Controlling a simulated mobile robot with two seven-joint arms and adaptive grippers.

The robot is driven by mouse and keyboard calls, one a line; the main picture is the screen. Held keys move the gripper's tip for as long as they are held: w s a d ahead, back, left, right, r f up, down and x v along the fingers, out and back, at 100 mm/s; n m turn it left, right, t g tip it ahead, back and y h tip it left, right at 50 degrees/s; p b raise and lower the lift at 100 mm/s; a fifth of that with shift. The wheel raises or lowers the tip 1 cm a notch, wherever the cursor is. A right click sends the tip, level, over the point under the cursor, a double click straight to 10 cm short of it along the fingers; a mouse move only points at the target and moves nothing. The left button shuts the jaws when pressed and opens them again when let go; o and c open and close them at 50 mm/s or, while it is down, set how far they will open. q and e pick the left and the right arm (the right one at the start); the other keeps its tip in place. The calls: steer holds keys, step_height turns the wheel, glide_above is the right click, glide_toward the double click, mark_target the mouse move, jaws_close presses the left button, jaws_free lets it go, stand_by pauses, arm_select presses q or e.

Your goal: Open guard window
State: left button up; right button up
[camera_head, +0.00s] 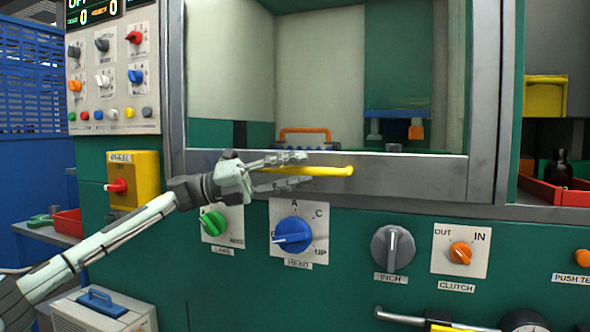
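The guard window (320,95) is a clear pane in a grey metal frame on the green machine. It is down, with its bottom rail (410,170) across the lower edge of the opening. A yellow bar handle (335,171) runs level along that rail. My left gripper (296,170) reaches in from the left at the handle. One finger shows above the bar and one below it, over its left part. I cannot tell whether the fingers press on the bar. My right gripper is not in view.
Below the rail are a green knob (213,223), a blue knob (292,234), a grey knob (392,248) and an orange knob (460,252). A yellow box with a red switch (117,186) is at left. A dark bottle (561,168) stands by a red tray (575,197) at right.

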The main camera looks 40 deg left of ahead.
arm_select(q)
jaws_close()
steer(key=shift+r, duration=0.1)
stand_by(0.4)
